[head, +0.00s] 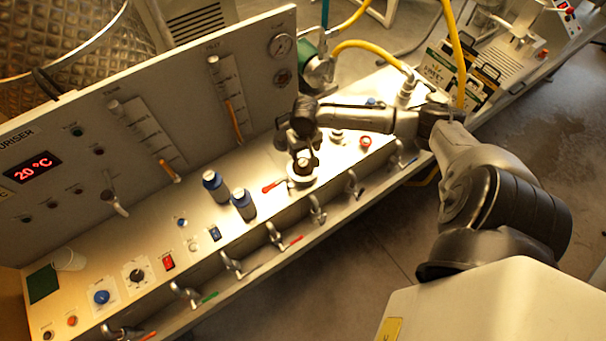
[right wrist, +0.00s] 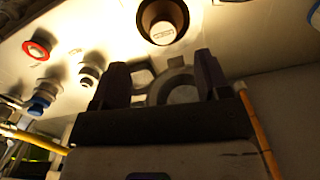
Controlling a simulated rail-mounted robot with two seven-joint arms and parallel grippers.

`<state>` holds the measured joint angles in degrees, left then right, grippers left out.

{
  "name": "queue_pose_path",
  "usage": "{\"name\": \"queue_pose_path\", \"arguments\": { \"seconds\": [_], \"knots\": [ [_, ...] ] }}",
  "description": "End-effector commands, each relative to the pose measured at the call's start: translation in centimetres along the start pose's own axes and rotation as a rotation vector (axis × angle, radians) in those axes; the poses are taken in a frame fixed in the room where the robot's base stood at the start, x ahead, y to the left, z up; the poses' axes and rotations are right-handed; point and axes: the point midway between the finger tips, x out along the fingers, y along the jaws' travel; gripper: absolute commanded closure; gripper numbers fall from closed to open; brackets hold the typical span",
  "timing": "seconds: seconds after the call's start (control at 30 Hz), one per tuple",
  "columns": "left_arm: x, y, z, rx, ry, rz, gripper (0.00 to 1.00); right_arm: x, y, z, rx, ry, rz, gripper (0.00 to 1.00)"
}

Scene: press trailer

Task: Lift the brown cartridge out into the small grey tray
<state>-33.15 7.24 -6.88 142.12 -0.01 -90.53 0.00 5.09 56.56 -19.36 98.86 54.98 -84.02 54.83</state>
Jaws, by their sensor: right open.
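My right gripper (head: 304,158) is over the sloping panel in the head view, pointing down at a round metal fitting (head: 301,179). In the right wrist view its two dark fingers (right wrist: 160,75) stand wide apart with nothing gripped between them. A brown round piece with a pale labelled end, which looks like the brown cartridge (right wrist: 164,24), lies just beyond the fingertips, apart from them. In the head view the gripper largely hides this spot. I cannot pick out the small grey tray in either view. My left gripper is not in view.
Two blue-capped bottles (head: 229,195) stand left of the gripper. A red-handled lever (head: 273,186) lies close beside the fitting. Several taps line the front edge. The upright gauge panel (head: 150,120) rises behind.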

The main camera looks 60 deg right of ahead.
Motion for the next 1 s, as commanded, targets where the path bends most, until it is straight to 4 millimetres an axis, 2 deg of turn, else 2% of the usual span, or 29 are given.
{"name": "queue_pose_path", "arguments": {
  "seconds": [0.2,0.47,0.8,1.0],
  "knots": [
    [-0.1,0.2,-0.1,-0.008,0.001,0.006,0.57,2.6,0.0,0.0,0.0,-0.001,0.0,0.31],
    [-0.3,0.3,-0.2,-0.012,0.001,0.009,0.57,3.8,-0.1,-0.1,0.0,0.001,0.0,0.31],
    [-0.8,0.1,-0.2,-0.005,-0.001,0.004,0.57,7.8,-0.4,-0.2,-0.002,0.0,0.0,0.31],
    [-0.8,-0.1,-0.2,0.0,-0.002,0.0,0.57,8.4,-0.4,-0.2,-0.003,0.002,0.001,0.31]
  ]
}}
